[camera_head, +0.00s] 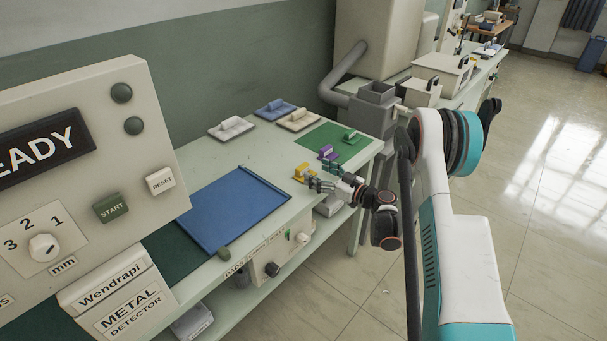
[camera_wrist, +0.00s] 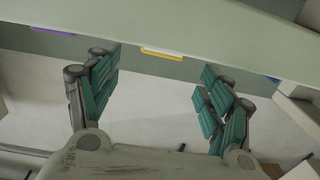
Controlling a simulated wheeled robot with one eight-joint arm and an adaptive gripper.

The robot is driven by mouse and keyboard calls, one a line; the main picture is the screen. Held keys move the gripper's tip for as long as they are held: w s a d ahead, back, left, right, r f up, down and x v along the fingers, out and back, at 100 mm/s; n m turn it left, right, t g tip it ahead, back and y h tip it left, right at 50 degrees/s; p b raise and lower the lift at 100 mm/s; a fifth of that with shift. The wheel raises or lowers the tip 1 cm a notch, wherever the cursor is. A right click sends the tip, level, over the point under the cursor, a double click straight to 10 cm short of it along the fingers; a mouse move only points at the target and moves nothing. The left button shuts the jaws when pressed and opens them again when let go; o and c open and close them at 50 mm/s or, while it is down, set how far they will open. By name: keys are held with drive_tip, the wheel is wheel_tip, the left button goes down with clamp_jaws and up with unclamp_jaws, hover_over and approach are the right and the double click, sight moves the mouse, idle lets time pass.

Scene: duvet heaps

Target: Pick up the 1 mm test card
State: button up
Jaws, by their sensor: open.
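Small coloured cards with raised holders sit near the front edge of the bench: a yellow one (camera_head: 303,173), a purple one (camera_head: 328,153) and a green one (camera_head: 350,136). I cannot read which is the 1 mm test card. My gripper (camera_head: 320,179) is open and empty beside the yellow one, at the bench's front edge. In the wrist view a yellow strip (camera_wrist: 162,53) shows between and beyond the open fingers (camera_wrist: 157,75), and a purple strip (camera_wrist: 52,30) lies at upper left.
The bench (camera_head: 268,157) carries a blue mat (camera_head: 232,208), a green mat (camera_head: 318,138) and white, beige and blue trays behind. The metal detector panel (camera_head: 85,185) fills the left. A grey hopper (camera_head: 375,105) stands at the bench's far end. Open floor (camera_head: 545,200) lies at right.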

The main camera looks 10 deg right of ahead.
sight(305, 167)
drive_tip(key=b+x, duration=0.1)
drive_tip(key=x, duration=0.1)
drive_tip(key=b+x, duration=0.1)
drive_tip(key=x, duration=0.2)
drive_tip(key=shift+a+f, duration=0.15)
drive_tip(key=shift+f, duration=0.1)
drive_tip(key=c, duration=1.1)
